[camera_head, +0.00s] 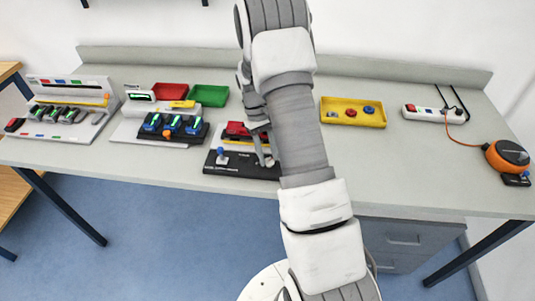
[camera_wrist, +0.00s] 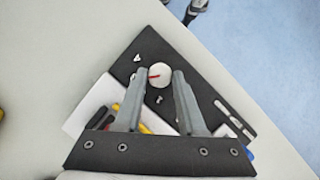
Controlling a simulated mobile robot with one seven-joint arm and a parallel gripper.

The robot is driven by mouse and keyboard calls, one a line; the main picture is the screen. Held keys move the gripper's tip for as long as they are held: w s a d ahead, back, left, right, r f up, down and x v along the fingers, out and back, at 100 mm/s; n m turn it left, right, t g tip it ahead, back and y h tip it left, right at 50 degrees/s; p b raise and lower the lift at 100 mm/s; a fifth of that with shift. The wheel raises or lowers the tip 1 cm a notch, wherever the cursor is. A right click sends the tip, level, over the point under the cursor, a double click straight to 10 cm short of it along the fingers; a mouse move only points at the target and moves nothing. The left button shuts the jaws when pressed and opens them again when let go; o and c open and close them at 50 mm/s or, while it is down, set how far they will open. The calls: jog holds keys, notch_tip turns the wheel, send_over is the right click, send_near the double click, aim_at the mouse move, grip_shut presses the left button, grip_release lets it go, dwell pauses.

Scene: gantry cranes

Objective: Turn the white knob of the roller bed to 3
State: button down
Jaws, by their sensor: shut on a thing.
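The white knob (camera_wrist: 164,80) is a small round disc with a red pointer line in the wrist view. It sits on the black plate of the roller bed (camera_wrist: 155,46). The pointer lies across the knob towards the left of the picture. Small white marks stand beside the knob on the plate, too small to read. My gripper (camera_wrist: 158,74) has one finger on each side of the knob and is shut on it. In the head view my gripper (camera_head: 266,158) reaches down to the roller bed (camera_head: 228,169); my arm hides part of it, and the knob cannot be made out.
Left of the roller bed stand a device with blue-green rollers (camera_head: 172,128), a red tray (camera_head: 170,90) and a green tray (camera_head: 209,95). A yellow tray (camera_head: 353,120), a power strip (camera_head: 434,114) and an orange device (camera_head: 506,156) lie to the right.

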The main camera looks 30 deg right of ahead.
dwell(0.4)
jog(key=c, duration=0.5)
grip_release()
jog(key=shift+r, duration=0.1)
jog(key=v, duration=1.7)
jog(key=shift+d+r, duration=0.1)
jog(key=shift+r, duration=0.05)
